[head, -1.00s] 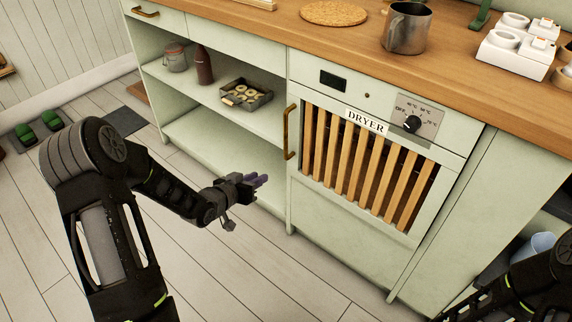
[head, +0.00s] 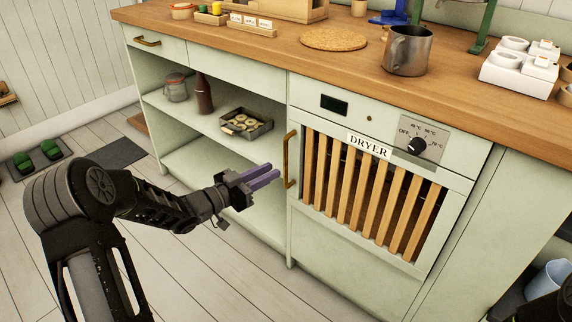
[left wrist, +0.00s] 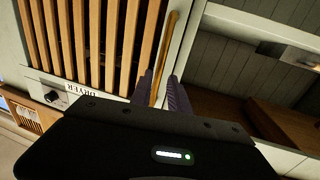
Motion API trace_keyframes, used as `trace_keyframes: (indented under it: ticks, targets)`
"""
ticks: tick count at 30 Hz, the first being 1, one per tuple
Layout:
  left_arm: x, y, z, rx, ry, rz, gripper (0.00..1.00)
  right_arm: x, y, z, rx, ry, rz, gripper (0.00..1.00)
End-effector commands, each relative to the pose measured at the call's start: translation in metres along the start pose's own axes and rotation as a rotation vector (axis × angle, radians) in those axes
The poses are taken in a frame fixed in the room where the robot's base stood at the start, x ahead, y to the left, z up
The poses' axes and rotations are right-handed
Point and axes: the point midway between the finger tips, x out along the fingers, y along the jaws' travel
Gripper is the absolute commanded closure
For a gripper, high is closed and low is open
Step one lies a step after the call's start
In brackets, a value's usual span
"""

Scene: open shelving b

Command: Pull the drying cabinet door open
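The drying cabinet door (head: 340,237) is closed, pale green with upright wooden slats and a DRYER label. Its slats also show in the left wrist view (left wrist: 112,45). A brass bar handle (head: 287,160) stands upright along its left edge. My left gripper (head: 273,174) is open and empty just left of the handle, its two purple fingers pointing at it. In the left wrist view the handle (left wrist: 166,50) lines up with the gap between the fingers; whether the tips reach around it is unclear. My right gripper is not in view.
Open shelves (head: 222,125) left of the door hold a jar, a bottle and a tray (head: 246,122). The wooden counter (head: 460,75) above carries a metal mug (head: 408,52) and other items. The floor (head: 200,275) before the door is clear.

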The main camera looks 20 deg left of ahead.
Motion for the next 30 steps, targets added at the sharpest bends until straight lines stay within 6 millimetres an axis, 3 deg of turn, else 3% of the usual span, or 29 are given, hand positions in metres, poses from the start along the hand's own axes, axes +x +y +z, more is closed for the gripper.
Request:
trace_keyframes:
  ticks: [13, 23, 30]
  targets:
    - [0.062, 0.001, 0.002, -0.001, 0.000, 0.001, 0.78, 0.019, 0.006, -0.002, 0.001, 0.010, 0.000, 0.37]
    - [0.066, 0.000, 0.001, -0.001, -0.001, 0.000, 0.78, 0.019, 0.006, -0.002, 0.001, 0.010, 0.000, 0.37]
    - [0.066, 0.000, 0.001, -0.001, -0.001, 0.000, 0.97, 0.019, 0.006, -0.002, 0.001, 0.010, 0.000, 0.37]
